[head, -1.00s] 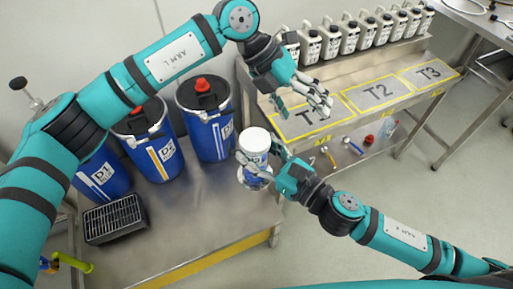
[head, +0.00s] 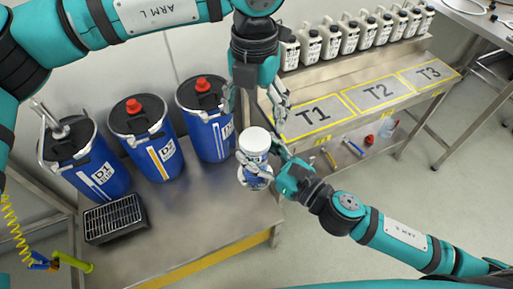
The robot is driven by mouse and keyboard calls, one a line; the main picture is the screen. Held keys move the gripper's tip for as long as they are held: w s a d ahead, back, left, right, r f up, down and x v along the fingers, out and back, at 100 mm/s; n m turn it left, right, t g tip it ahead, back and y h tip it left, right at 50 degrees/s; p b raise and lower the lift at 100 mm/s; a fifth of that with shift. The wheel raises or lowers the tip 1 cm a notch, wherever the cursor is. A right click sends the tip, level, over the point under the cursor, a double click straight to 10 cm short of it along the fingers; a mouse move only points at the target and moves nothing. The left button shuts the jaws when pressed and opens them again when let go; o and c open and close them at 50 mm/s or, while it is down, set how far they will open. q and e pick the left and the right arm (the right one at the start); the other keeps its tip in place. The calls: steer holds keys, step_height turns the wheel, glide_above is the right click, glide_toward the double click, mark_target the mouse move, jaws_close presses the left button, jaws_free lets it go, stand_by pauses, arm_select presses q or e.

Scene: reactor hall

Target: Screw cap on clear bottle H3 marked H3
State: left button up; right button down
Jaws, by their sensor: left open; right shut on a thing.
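My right gripper (head: 268,172) is shut around a small bottle (head: 253,166) with white and blue on its side, held roughly upright above the steel bench's right edge. A white round cap (head: 256,139) sits at the bottle's top; I cannot tell whether it is screwed tight. No H3 marking is readable. My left gripper (head: 256,107) is open and empty, pointing down just above and behind the cap, its fingers spread to either side. The gripper fingers hide part of the bottle.
A shelf with marked areas T1, T2, T3 (head: 376,92) and several white jugs (head: 350,38) stands behind right. Small items lie below.

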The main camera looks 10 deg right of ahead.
mark_target(255, 138)
arm_select(q)
step_height(255, 138, down, 7)
steer(key=shift+f, duration=0.15)
stand_by(0.4)
steer(key=c, duration=1.2)
steer(key=m, duration=0.4)
steer(key=shift+c, duration=0.3)
steer(key=m, duration=0.6)
steer(key=o, duration=1.3)
steer(key=shift+r, duration=2.25)
